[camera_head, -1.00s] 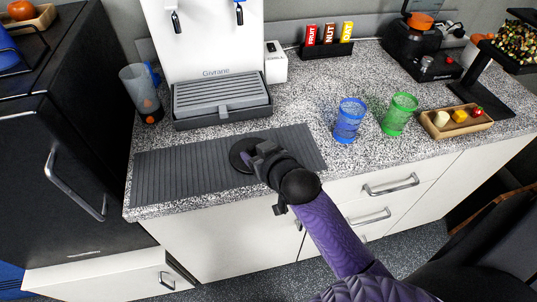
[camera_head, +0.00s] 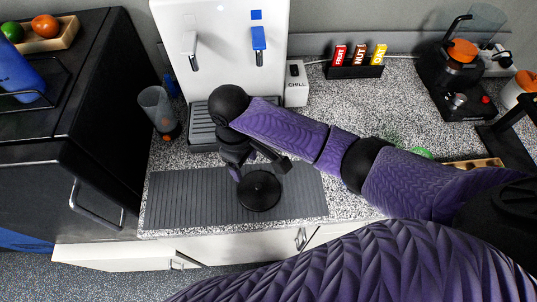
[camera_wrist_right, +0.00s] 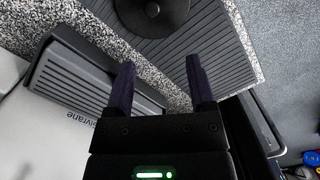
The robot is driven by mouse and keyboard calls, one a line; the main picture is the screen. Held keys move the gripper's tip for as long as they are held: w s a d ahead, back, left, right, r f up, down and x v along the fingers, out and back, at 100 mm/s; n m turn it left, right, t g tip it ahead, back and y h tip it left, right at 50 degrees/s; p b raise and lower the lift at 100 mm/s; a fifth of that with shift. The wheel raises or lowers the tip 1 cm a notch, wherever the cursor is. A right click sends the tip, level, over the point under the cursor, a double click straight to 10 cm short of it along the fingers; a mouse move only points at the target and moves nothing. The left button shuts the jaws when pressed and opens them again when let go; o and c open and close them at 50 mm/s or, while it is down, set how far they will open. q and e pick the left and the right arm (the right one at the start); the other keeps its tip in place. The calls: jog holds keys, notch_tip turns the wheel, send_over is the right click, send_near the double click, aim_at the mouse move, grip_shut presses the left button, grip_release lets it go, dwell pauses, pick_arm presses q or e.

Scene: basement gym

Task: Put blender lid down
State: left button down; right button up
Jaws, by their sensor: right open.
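The blender lid (camera_head: 259,190) is a black disc with a small knob at its middle. It lies flat on the grey ribbed mat (camera_head: 190,200) on the counter. My right gripper (camera_head: 256,170) is just behind the lid in the head view, open and empty. In the right wrist view, the two purple fingers of the right gripper (camera_wrist_right: 160,85) stand apart with nothing between them, and the lid (camera_wrist_right: 152,12) lies beyond them at the top edge. My left gripper is not in view.
A white dispenser (camera_head: 220,50) with a grey drip tray (camera_head: 201,130) stands behind the mat. A clear cup (camera_head: 158,108) is at its left. My right arm hides much of the counter's right half.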

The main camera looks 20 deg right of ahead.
aim_at(259, 185)
jog(key=f+b, duration=0.1)
jog(key=f, duration=0.2)
jog(key=s+d+f+b, duration=0.1)
jog(key=f, duration=0.1)
jog(key=d+f+b, duration=0.1)
jog(key=f, duration=0.2)
jog(key=shift+s+f, duration=0.2)
jog(key=shift+f, duration=0.1)
jog(key=shift+s+f, duration=0.1)
jog(key=shift+f, duration=0.25)
jog(key=shift+h, duration=0.3)
jog(key=shift+c, duration=0.4)
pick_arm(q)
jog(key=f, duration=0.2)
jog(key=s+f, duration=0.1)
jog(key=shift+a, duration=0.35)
pick_arm(e)
grip_shut()
